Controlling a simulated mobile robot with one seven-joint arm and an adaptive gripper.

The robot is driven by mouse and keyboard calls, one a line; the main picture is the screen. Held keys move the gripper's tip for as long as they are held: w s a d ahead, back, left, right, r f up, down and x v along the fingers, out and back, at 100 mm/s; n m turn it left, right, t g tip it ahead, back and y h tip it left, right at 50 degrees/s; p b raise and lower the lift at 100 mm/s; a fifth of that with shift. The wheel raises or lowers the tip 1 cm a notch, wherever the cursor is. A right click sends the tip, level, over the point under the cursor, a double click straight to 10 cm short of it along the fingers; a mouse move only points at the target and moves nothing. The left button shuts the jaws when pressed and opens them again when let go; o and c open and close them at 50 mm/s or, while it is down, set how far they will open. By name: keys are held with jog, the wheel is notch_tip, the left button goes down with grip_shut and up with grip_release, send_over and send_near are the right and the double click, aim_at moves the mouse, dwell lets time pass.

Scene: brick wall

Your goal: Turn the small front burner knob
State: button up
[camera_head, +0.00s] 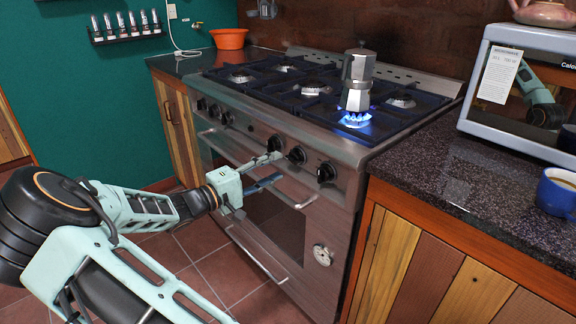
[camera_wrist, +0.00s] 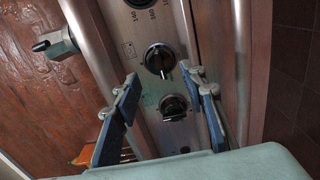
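The stove (camera_head: 340,147) has a row of black knobs along its steel front panel. In the head view, knobs show at the right end (camera_head: 326,172), left of it (camera_head: 297,154), and near my fingertips (camera_head: 275,143); more sit further left. My gripper (camera_head: 279,167) is in front of the panel, its fingers apart. In the wrist view, my open gripper (camera_wrist: 163,80) has one knob (camera_wrist: 173,107) between its fingers in the picture and another (camera_wrist: 160,60) just beyond the tips. Contact cannot be told. I cannot tell which knob serves the small front burner.
A moka pot (camera_head: 357,80) stands over a lit blue flame (camera_head: 355,119) at the front right of the hob. Oven door handles (camera_head: 257,253) run below the panel. A counter (camera_head: 455,180) with a microwave (camera_head: 520,85) and blue mug (camera_head: 558,192) is at right.

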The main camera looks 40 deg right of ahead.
aim_at(290, 160)
jog(key=d, duration=0.4)
jog(key=d+b, duration=0.1)
jog(key=shift+w+d, duration=0.25)
jog(key=shift+d, duration=0.15)
jog(key=shift+c, duration=0.5)
jog(key=c, duration=0.8)
